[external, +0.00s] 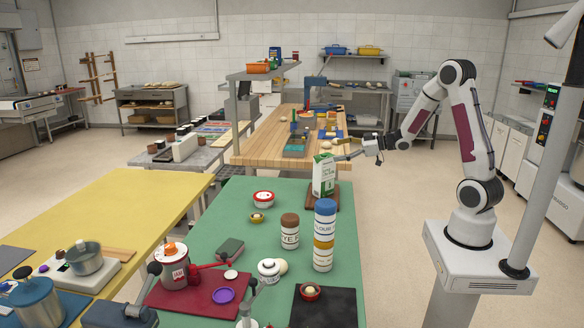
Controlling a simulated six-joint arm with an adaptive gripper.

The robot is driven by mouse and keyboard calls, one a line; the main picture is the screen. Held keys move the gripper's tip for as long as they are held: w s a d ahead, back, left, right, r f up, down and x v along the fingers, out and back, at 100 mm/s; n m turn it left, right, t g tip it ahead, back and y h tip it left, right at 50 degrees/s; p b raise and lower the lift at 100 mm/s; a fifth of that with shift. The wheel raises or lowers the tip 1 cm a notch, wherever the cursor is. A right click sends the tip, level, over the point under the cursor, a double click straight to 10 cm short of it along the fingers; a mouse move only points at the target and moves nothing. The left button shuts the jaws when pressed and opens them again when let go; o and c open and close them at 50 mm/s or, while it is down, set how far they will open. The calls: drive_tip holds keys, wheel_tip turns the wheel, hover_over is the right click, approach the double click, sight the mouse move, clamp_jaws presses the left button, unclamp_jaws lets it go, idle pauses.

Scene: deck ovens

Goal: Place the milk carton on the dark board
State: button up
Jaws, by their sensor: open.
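The milk carton (323,176) is white and green and stands upright near the far right of the green table. A brown board (343,197) shows at its base; I cannot tell how much of the carton rests on it. Whether the fingers touch or straddle the carton is too small to tell. A black, dark board (340,309) lies at the near end of the green table, with a small red bowl (310,292) on it.
Stacked blue-lidded jars (324,235) and a brown-lidded jar (290,231) stand between the carton and the black board. A red-and-white tin (263,198) sits to the left. A red mat (190,294) holds a grinder-like pot (174,268). Bare green surface lies around (the table (225,212)).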

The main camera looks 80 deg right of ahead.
drive_tip(key=s+a+r+m+g+h, duration=0.1)
drive_tip(key=s+a+r+g, duration=0.15)
drive_tip(key=a, duration=0.35)
drive_tip(key=s+a+r+g+h, duration=0.1)
drive_tip(key=s+a+r+g, duration=0.1)
drive_tip(key=a+r, duration=0.35)
drive_tip(key=s+a+f+g+y, duration=0.1)
drive_tip(key=s+a+g+y, duration=0.1)
drive_tip(key=s+a, duration=0.8)
drive_tip(key=s+a+f+g+y, duration=0.2)
drive_tip(key=s+a, duration=0.7)
drive_tip(key=a, duration=0.2)
drive_tip(key=shift+s+a+f+g, duration=0.15)
drive_tip(key=shift+s+f+g, duration=0.15)
drive_tip(key=shift+s+g, duration=0.05)
